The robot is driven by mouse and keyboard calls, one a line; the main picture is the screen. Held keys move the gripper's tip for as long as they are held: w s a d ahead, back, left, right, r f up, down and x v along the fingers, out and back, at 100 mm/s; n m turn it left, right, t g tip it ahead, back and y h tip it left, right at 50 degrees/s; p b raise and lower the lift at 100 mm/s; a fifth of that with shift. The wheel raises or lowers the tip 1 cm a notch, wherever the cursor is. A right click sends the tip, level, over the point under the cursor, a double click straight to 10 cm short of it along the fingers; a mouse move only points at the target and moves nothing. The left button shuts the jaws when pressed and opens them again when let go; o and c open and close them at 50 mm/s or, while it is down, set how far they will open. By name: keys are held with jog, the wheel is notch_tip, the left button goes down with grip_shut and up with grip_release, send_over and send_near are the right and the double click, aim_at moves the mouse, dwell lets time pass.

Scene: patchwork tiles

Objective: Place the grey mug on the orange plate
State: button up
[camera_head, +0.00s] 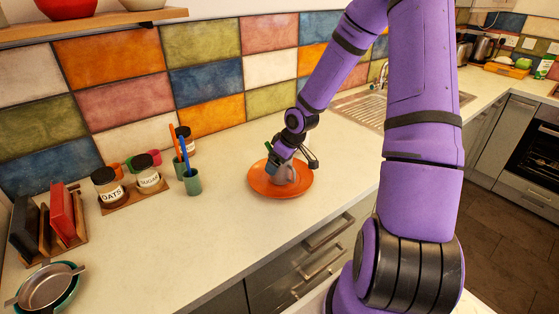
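The orange plate (258,187) lies on the pale worktop near the middle of the view. The grey mug (286,176) is over the middle of the plate, small and partly hidden by my gripper; I cannot tell whether it touches the plate. My gripper (287,164) reaches down from the upper right, right at the mug. Its dark parts overlap the mug's upper side, and a dark piece sticks out to the right of it. I cannot make out whether the fingers are closed on the mug or apart.
Left of the plate are green cups (192,183) with utensils and labelled jars (107,186) on a wooden board. A rack (62,222) and nested bowls (46,290) stand at far left. The worktop between the rack and the plate's front is clear. A sink lies behind my arm.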

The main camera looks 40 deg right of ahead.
jog(key=shift+v, duration=6.1)
jog(key=s+a+r+m+h, duration=0.1)
jog(key=s+a+r+m, duration=0.1)
jog(key=s+a+r, duration=0.5)
jog(key=s+a+r+m+t, duration=0.1)
jog(key=s+a+r+m, duration=0.1)
jog(key=s+a+r, duration=0.6)
jog(key=shift+s+r+m+h, duration=0.4)
jog(key=shift+s+r, duration=2.75)
jog(key=shift+s, duration=1.2)
